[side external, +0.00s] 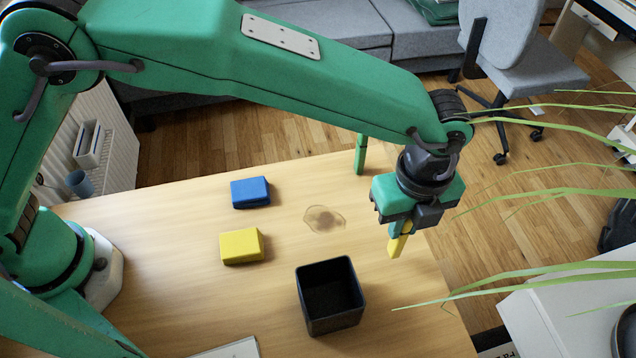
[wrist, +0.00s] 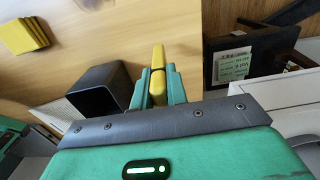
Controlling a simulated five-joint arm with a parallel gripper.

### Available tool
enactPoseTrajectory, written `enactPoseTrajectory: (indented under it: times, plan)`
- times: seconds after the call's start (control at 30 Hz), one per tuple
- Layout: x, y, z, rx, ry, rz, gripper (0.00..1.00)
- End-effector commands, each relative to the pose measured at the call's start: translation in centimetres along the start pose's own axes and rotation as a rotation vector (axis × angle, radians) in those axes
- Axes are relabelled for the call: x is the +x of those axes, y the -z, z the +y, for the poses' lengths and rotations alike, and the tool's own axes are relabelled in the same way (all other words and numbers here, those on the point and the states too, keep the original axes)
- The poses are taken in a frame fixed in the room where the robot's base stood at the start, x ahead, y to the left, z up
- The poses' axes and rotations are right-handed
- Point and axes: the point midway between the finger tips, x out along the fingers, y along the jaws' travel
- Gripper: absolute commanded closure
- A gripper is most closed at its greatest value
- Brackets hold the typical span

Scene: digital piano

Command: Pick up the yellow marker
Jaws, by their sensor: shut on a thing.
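The yellow marker (side external: 398,245) is held between the fingers of my gripper (side external: 401,228), near the right end of the table. It points down and is slightly tilted in the side view. In the wrist view the yellow marker (wrist: 158,60) sticks out between the two green fingers (wrist: 158,88), which are shut on it. Its upper part is hidden by the fingers in the side view. I cannot tell whether its lower end touches the table.
An open black bin (side external: 331,320) stands left of and nearer than my gripper. A green marker (side external: 360,153) stands upright at the far edge. A blue block (side external: 250,192) and a yellow block (side external: 241,246) lie further left. Plant leaves (side external: 560,190) reach in from the right.

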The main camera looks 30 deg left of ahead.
Motion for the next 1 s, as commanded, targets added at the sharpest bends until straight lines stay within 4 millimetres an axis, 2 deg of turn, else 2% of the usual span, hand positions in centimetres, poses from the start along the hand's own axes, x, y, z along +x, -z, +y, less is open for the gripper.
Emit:
enactPoseTrajectory:
  times: [0.2, 0.43, 1.0]
  plan:
    - [-3.6, 0.0, -0.1, 0.000, 0.004, 0.001, 1.00]
    - [-6.0, 0.0, 0.0, 0.000, 0.002, 0.000, 1.00]
    - [-6.5, 0.0, 0.0, 0.000, 0.000, 0.000, 1.00]
